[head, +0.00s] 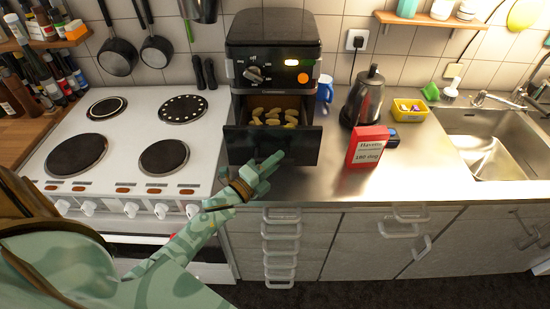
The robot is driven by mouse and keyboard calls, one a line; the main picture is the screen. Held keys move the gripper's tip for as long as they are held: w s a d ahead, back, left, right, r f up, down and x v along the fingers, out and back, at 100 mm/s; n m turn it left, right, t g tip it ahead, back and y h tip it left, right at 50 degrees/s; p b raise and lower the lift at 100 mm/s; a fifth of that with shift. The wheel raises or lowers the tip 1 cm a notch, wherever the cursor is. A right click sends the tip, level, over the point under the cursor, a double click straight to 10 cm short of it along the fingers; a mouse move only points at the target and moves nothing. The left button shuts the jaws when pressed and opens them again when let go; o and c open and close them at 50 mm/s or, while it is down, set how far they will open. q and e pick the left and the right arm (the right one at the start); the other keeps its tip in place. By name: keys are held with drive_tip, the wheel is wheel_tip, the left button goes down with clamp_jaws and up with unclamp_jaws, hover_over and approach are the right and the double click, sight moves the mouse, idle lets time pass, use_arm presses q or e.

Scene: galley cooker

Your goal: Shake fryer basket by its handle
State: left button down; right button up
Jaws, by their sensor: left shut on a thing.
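The black air fryer (275,50) stands on the steel counter, right of the white cooker. Its fryer basket (300,146) is pulled out at the front, and several yellow-brown pieces of food (273,117) lie inside. My left gripper (262,166) is at the lower front of the basket, shut on its handle. The gripper's own fingers largely hide the handle. My right gripper is not in view.
The white cooker (118,186) with dark hotplates lies to the left. The sink (492,158) is far right.

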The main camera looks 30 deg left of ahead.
use_arm(q)
drive_tip(key=c, duration=1.3)
unclamp_jaws()
drive_tip(key=b+v, duration=0.1)
drive_tip(key=v, duration=1.5)
drive_tip(key=shift+s, duration=0.1)
